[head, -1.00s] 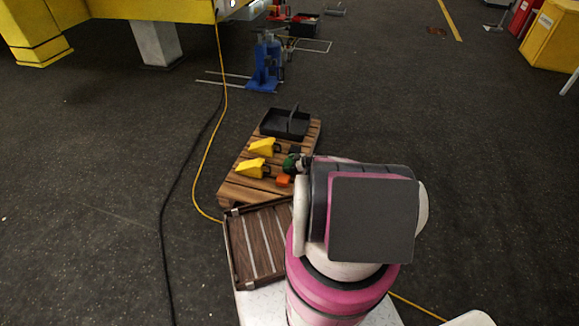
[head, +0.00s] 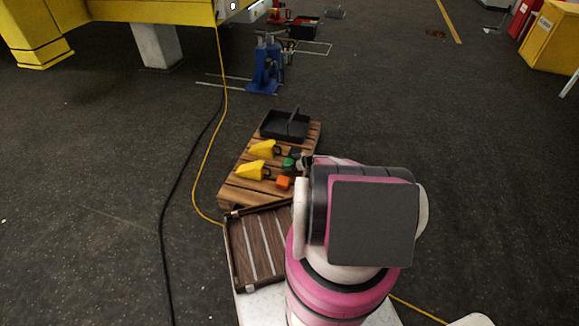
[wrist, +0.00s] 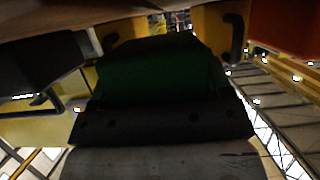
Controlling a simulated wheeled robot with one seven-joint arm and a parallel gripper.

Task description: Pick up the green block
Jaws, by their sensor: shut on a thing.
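The green block (head: 288,162) shows small in the head view, at the right side of the wooden pallet top, close to the orange block (head: 284,182). In the wrist view the green block (wrist: 160,75) fills the middle, against the dark finger pad of my gripper (wrist: 160,112). My gripper (head: 299,161) is shut on the green block, mostly hidden behind my arm in the head view. I cannot tell whether the block touches the wood or hangs just above it.
Two yellow wedges (head: 252,170) lie left of the block. A black tray (head: 285,126) sits at the pallet's far end. A slatted wooden crate (head: 232,250) stands nearer me. A yellow cable (head: 196,180) runs along the floor on the left. Open floor lies to the right.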

